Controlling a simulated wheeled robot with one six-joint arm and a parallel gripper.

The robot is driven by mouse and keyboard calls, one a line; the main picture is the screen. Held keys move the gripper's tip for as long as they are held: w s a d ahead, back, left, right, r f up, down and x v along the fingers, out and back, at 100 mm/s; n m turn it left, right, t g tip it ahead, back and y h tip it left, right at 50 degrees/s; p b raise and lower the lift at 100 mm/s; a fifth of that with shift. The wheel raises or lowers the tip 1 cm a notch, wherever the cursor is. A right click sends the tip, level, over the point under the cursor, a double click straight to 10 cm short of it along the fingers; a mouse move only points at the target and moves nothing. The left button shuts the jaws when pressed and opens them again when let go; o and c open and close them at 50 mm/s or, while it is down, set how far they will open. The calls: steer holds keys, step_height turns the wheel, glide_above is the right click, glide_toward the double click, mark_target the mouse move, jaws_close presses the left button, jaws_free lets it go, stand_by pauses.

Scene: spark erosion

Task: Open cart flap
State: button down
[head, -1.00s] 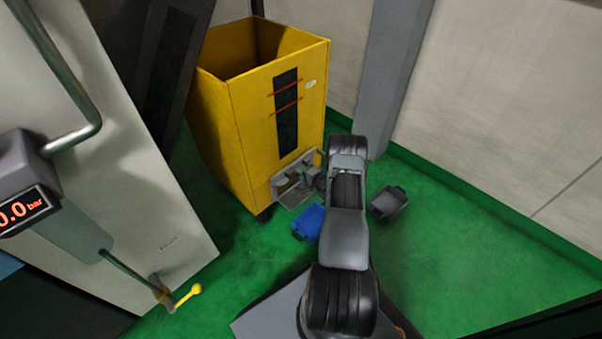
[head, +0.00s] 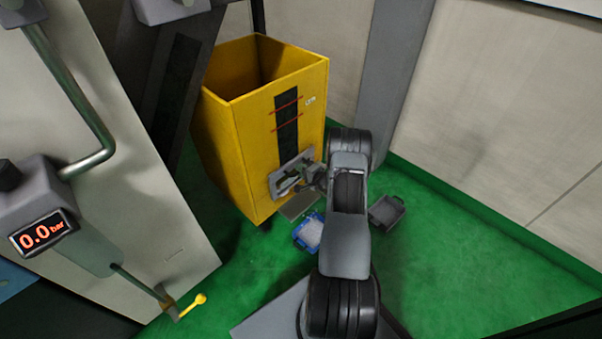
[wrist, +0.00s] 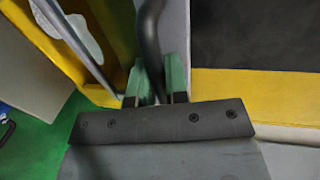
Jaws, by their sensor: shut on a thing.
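The yellow cart (head: 246,140) stands upright on the green floor in the head view. A grey metal flap (head: 279,185) is low on its front, below a dark vertical strip. My gripper (head: 312,178) is at the flap's right part, partly hidden by my arm. In the wrist view my green-tipped gripper (wrist: 157,80) is shut around a dark curved handle (wrist: 150,35). The yellow cart wall (wrist: 122,40) and a light grey panel edge show beside it. The flap's exact angle is hard to tell.
A blue bin (head: 308,233) with pale contents sits on the floor below the flap. A dark grey bin (head: 387,212) stands to its right. A grey column (head: 390,80) rises behind.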

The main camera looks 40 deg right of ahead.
steer(key=c, duration=1.1)
jaws_free()
steer(key=shift+c, duration=0.2)
steer(key=p+v, duration=0.3)
steer(key=v, duration=1.1)
steer(key=shift+w, duration=0.1)
steer(key=a+r+n+g+y+p, duration=0.25)
steer(key=a+r+p, duration=0.35)
steer(key=r, duration=0.4)
steer(key=w+a+r+n+g+y+p, duration=0.1)
steer(key=a+r+n+g+y+p, duration=0.2)
steer(key=a+r, duration=0.65)
steer(key=a+r+n+g+y+p, duration=0.2)
steer(key=a+r+n+g+p, duration=0.3)
steer(key=r, duration=0.7)
steer(key=s+a+r+n+h+p, duration=0.2)
steer(key=s+a+r+h+p, duration=0.1)
steer(key=r, duration=0.6)
steer(key=s+a+r+n+g+h+p, duration=0.1)
steer(key=s+a+r+h+p, duration=0.2)
steer(key=r+p, duration=0.4)
steer(key=s+a+r+n+h+p, duration=0.2)
steer(key=s+r, duration=0.5)
steer(key=r, duration=0.4)
steer(key=a+h+p, duration=0.1)
steer(key=h+p, duration=0.1)
steer(key=p, duration=0.1)
steer(key=shift+n, duration=0.35)
